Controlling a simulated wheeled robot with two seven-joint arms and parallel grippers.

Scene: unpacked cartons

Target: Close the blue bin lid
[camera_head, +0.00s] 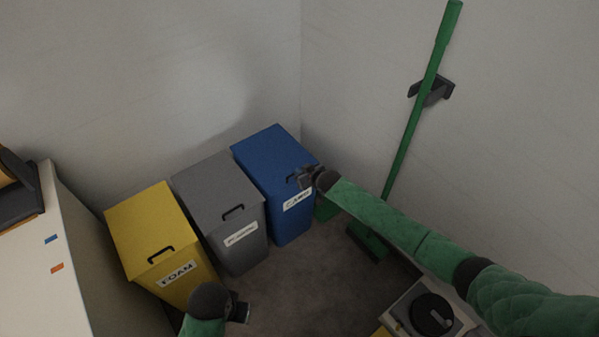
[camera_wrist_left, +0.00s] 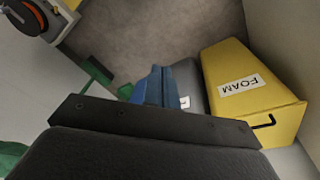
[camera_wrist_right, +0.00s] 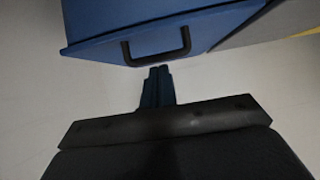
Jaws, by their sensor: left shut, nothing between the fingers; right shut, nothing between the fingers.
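The blue bin (camera_head: 290,222) stands in the corner at the right end of a row of bins. Its lid (camera_head: 270,155) lies flat over the top, and the lid's black handle shows in the right wrist view (camera_wrist_right: 157,50). My right gripper (camera_head: 301,177) is shut and empty, at the front edge of the blue lid by the handle. In the right wrist view its fingertips (camera_wrist_right: 158,70) are just at the handle; I cannot tell whether they touch. My left gripper (camera_head: 240,312) is shut and empty, in front of the yellow bin and low in the head view.
A grey bin (camera_head: 222,200) and a yellow bin (camera_head: 150,230) marked FOAM stand left of the blue one, lids down. A green broom (camera_head: 415,115) leans on the right wall. A white cabinet (camera_head: 60,270) is at left. Dark floor (camera_head: 300,290) is clear in front.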

